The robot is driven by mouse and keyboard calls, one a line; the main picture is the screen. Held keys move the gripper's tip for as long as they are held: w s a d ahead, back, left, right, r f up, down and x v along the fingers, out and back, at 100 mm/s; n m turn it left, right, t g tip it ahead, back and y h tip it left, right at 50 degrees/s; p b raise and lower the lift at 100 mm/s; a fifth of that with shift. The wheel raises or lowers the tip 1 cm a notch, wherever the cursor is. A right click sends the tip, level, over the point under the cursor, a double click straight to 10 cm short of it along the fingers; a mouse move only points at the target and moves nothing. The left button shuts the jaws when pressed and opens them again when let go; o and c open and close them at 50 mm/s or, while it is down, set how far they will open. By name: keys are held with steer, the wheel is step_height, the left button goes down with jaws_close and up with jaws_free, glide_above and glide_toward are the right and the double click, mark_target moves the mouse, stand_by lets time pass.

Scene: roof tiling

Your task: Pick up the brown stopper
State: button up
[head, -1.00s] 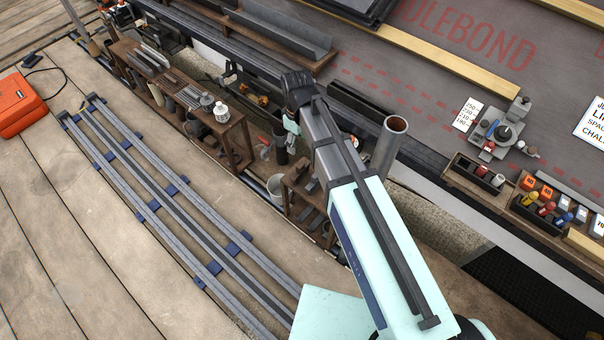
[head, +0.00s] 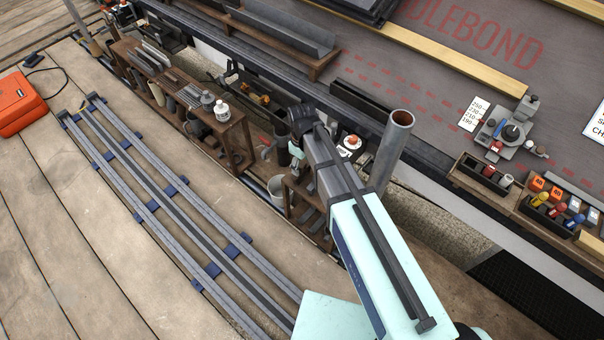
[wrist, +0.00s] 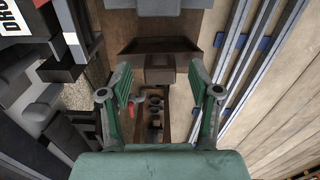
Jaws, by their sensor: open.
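My gripper (wrist: 159,80) is open in the wrist view, with its two green fingers spread apart. A small brown block (wrist: 160,68) shows between and beyond the fingertips, at the edge of a darker brown wooden surface. I cannot tell whether this block is the brown stopper or part of the woodwork. No gap between the fingers is seen filled. In the head view my gripper (head: 296,152) hangs beside the low wooden stands, mostly hidden by my arm. I cannot make out a brown stopper there.
A wooden bench (head: 232,125) with bottles stands left of my gripper. A grey bucket (head: 277,188) and a tall grey pipe (head: 392,150) are close by. Metal rails (head: 170,200) lie on the planks at left. A red-handled item (wrist: 135,107) shows below the fingers.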

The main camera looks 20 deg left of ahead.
steer(key=shift+f, duration=0.65)
steer(key=c, duration=1.1)
steer(key=shift+r, duration=0.1)
